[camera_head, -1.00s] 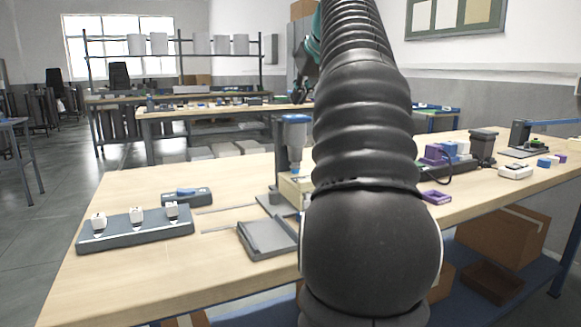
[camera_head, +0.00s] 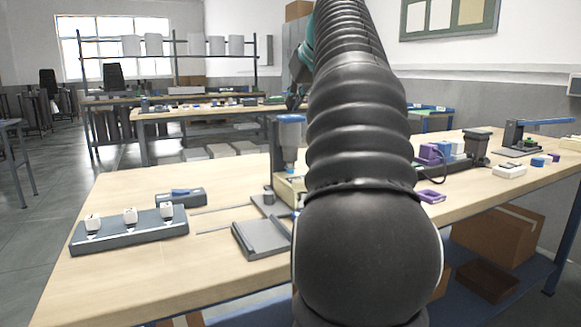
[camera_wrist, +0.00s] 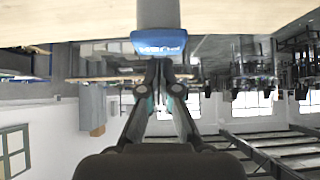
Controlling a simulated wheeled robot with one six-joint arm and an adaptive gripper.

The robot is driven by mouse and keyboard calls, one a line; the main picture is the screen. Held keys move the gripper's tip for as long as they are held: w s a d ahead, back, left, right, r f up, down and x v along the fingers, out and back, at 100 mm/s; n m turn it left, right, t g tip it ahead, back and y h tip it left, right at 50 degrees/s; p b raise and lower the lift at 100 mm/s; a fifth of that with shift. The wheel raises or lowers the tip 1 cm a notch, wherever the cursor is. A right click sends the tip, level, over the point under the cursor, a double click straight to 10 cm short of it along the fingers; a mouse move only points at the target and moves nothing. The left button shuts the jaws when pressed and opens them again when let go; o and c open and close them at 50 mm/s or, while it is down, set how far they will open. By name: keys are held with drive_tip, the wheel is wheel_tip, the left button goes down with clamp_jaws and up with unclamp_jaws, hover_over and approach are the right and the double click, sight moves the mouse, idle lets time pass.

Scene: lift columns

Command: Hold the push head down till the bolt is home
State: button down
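The blue push head (camera_head: 291,118) tops a silver shaft on the press at mid-bench, left of my arm. In the wrist view, which is upside down, the push head (camera_wrist: 158,43) carries white lettering and sits just beyond my fingertips. My gripper (camera_wrist: 159,63) has its two fingertips close together with nothing seen between them. They are very near the push head's top; I cannot tell whether they touch it. In the head view the fingertips are not clear, as my arm covers much of that area. The bolt cannot be made out.
A grey tray (camera_head: 262,238) lies in front of the press. A grey rack (camera_head: 128,232) with several white pieces stands at left, with a small blue-topped box (camera_head: 181,197) behind it. Purple parts and other fixtures stand at right. The bench (camera_head: 150,275) is clear at front left.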

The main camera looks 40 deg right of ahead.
sight(295, 117)
drive_tip(key=shift+f+b, duration=1.05)
drive_tip(key=shift+f, duration=0.25)
idle(0.4)
drive_tip(key=shift+f+p, duration=0.6)
drive_tip(key=shift+p, duration=0.1)
idle(3.8)
drive_tip(key=shift+r+p, duration=0.55)
drive_tip(key=shift+r, duration=3.5)
